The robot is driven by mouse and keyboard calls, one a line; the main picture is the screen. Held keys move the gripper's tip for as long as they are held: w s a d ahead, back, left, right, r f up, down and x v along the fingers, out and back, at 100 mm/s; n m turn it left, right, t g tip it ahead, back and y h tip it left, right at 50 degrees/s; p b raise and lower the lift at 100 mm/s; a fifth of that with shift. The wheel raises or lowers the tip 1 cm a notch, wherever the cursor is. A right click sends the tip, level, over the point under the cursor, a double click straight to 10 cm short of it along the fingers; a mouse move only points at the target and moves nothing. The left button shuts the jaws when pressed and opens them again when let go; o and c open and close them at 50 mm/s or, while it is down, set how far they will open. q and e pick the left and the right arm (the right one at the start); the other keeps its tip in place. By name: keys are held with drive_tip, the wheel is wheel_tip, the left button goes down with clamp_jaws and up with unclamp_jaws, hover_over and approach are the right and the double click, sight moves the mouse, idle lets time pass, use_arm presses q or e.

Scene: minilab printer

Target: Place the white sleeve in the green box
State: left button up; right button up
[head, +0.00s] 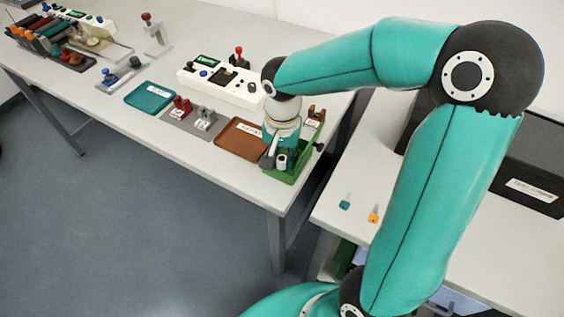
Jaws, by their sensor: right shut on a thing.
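My right gripper (272,160) points down over the green box (288,178) at the right end of the long table. It is shut on a small white sleeve (282,161), which shows as a short pale cylinder with a dark opening. The sleeve appears over or inside the green box; I cannot tell whether it touches the bottom. My gripper and wrist hide much of the box. My left gripper is not in view.
A brown tray (240,139) sits just left of the green box. Further left are a grey fixture plate (190,121), a teal tray (150,97) and a white control box (222,84). A teal tag (344,205) and an orange tag (374,217) lie on the right table.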

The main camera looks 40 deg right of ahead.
sight(282, 159)
drive_tip(key=shift+f, duration=0.9)
drive_tip(key=shift+f, duration=0.2)
drive_tip(key=o, duration=0.5)
drive_tip(key=shift+r, duration=0.1)
drive_tip(key=shift+r, duration=0.1)
drive_tip(key=shift+r, duration=0.25)
wheel_tip(282, 159, up, 12)
drive_tip(key=p, duration=0.1)
drive_tip(key=shift+f, duration=0.2)
